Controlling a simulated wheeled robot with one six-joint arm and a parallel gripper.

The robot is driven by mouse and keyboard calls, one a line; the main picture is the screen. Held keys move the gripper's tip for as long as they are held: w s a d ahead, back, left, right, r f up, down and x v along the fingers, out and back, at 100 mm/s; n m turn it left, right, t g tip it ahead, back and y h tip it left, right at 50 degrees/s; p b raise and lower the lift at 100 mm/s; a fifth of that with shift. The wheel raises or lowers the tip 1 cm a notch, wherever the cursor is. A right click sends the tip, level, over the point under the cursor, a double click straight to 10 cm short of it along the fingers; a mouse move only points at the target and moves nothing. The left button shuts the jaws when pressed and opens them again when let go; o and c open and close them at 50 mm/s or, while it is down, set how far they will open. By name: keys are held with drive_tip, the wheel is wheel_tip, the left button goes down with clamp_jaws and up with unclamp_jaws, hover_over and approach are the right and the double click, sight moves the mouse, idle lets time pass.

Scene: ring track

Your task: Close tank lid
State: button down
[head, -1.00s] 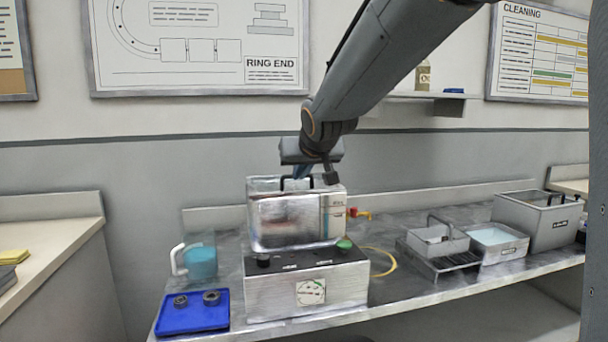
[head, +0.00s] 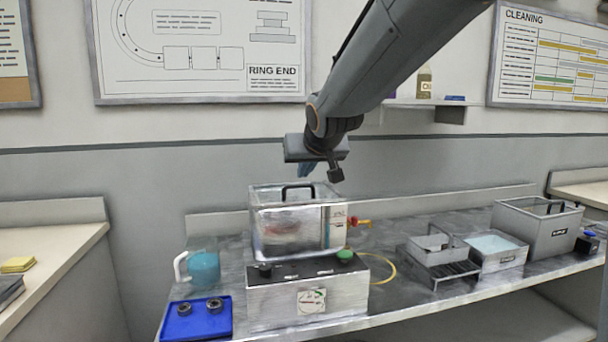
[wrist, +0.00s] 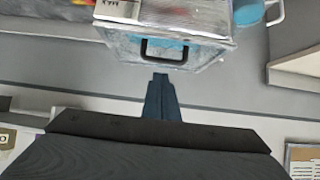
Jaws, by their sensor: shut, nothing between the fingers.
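The clear-walled tank (head: 285,232) stands on a silver control box (head: 300,298) on the bench. Its lid, with a black handle (head: 298,187), appears to lie flat across the tank top; I cannot tell whether its edges are fully seated. In the wrist view the lid handle (wrist: 165,50) shows ahead of the fingertips, apart from them. My gripper (head: 305,170) is above the tank, shut and empty, pointing down; its closed blue fingers also show in the wrist view (wrist: 161,78).
A blue tray (head: 197,318) with dark rings and a jug of blue liquid (head: 204,267) are left of the box. Right of it are a yellow hose (head: 388,268), a wire-handled basket (head: 437,249), a water tray (head: 495,246) and a grey bin (head: 540,228).

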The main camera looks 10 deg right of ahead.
drive_tip(key=s+f+g+p, duration=0.2)
drive_tip(key=s+f+g, duration=0.1)
drive_tip(key=s+f, duration=0.5)
drive_tip(key=s+d+f+g+p, duration=0.1)
drive_tip(key=s+f+g, duration=0.3)
drive_tip(key=s+f, duration=0.4)
drive_tip(key=s+d+f+g+p, duration=0.1)
drive_tip(key=s+f+g, duration=0.3)
drive_tip(key=s, duration=1.3)
wheel_tip(320, 180, down, 4)
drive_tip(key=shift+s+d+r+p, duration=0.1)
drive_tip(key=shift+s+d+p, duration=0.2)
drive_tip(key=shift+p, duration=0.6)
